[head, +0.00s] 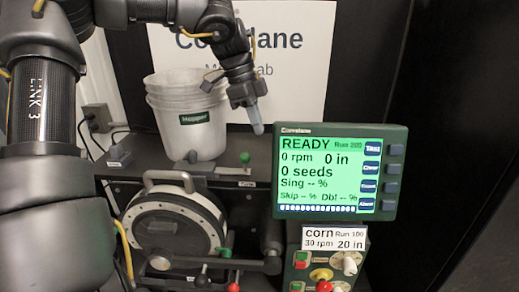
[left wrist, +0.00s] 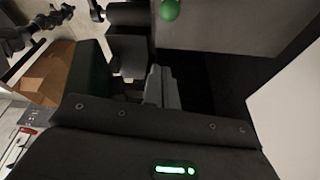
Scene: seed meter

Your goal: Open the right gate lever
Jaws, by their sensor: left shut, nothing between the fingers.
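A lever with a green knob (head: 245,158) stands on the dark shelf just right of the white hopper bucket; I cannot tell for sure that it is the right gate lever. A green ball knob (left wrist: 170,10) shows at the top edge in the left wrist view, apart from the fingers. My left gripper (head: 258,128) is shut and empty, pointing down above and slightly right of the shelf's green knob, seemingly not touching it. Its fingers show in the left wrist view (left wrist: 160,88). My right gripper is not in view.
The white hopper bucket (head: 188,118) stands left of my gripper. A green monitor (head: 335,170) reading READY is close on the right. Below are a round meter housing (head: 172,228), another green knob (head: 225,252), a red knob (head: 233,287) and a control box (head: 325,262).

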